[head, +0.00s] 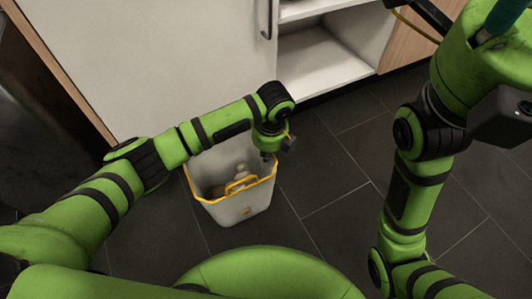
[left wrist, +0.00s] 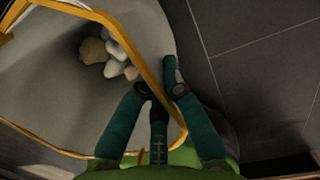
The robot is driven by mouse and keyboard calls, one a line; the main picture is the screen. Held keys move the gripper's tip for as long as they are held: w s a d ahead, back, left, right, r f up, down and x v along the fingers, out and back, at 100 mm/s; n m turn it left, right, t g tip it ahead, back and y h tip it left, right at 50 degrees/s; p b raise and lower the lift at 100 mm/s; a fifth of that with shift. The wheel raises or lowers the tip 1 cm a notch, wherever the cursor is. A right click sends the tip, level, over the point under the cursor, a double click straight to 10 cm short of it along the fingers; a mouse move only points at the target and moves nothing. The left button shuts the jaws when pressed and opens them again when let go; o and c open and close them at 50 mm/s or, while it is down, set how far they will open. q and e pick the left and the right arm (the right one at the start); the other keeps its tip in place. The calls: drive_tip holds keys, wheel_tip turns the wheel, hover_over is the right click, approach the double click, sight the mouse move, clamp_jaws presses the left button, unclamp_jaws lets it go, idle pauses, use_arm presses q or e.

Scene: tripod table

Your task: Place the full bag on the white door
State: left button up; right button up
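The full bag (head: 243,208), pale grey with a yellow rim and handles, stands upright on the floor. In the left wrist view (left wrist: 60,75) several beige and white lumps lie inside it. My left gripper (head: 268,153) is at the bag's right rim. In the left wrist view its teal fingers (left wrist: 160,85) come close together on either side of the yellow rim and look shut on it. The white door (head: 150,60) with a dark handle is behind the bag. My right gripper (head: 505,18) shows only in part at the top right, so its opening is hidden.
An open white shelf compartment (head: 315,62) is right of the door, with a wood panel (head: 412,42) beyond. Dark tiled floor (head: 325,165) is clear right of the bag. A dark surface (head: 35,110) lies at the left.

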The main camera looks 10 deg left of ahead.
use_arm(q)
drive_tip(key=o, duration=0.4)
